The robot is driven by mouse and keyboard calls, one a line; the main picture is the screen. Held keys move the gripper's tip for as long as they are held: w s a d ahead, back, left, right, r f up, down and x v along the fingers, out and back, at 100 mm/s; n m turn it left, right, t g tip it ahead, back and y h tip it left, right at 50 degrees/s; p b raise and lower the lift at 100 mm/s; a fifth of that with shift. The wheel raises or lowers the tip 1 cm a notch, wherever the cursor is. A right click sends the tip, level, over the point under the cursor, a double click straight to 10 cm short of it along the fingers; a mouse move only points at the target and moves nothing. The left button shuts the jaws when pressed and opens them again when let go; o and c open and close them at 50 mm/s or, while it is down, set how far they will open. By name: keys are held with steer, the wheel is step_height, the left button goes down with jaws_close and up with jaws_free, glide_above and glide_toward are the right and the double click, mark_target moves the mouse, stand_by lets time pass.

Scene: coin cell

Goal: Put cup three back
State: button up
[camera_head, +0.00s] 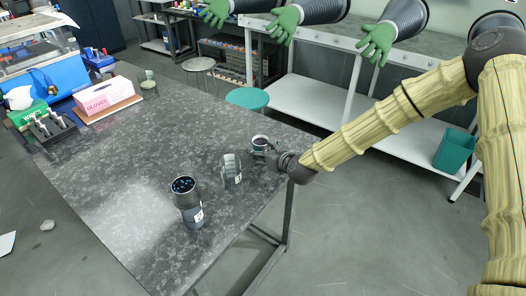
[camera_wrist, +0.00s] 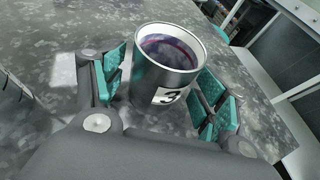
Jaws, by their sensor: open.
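Cup three (camera_wrist: 150,84) is a metal cup with a white label reading 3 and a dark, purplish inside. It stands upright on the speckled grey table (camera_head: 130,150), near the right edge; the head view also shows it (camera_head: 260,141). My gripper (camera_wrist: 164,82) is open, with its teal pads on either side of the cup. Whether the pads touch the cup is unclear. In the head view my gripper (camera_head: 271,153) is low beside the cup and partly covers it.
A clear cup (camera_head: 231,170) and a dark labelled cup with blue bits (camera_head: 190,204) stand to the left and nearer. A small container (camera_head: 148,88), a glove box (camera_head: 104,98) and a dark rack (camera_head: 48,128) are at the far end. The table middle is clear.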

steer(key=shift+r, duration=0.25)
steer(key=shift+s+d, duration=0.2)
steer(key=b+v, duration=0.2)
steer(key=v, duration=0.8)
steer(key=shift+s+r, duration=0.1)
steer(key=shift+s+d+r+b, duration=0.25)
steer(key=shift+s+b, duration=0.1)
steer(key=shift+s, duration=0.1)
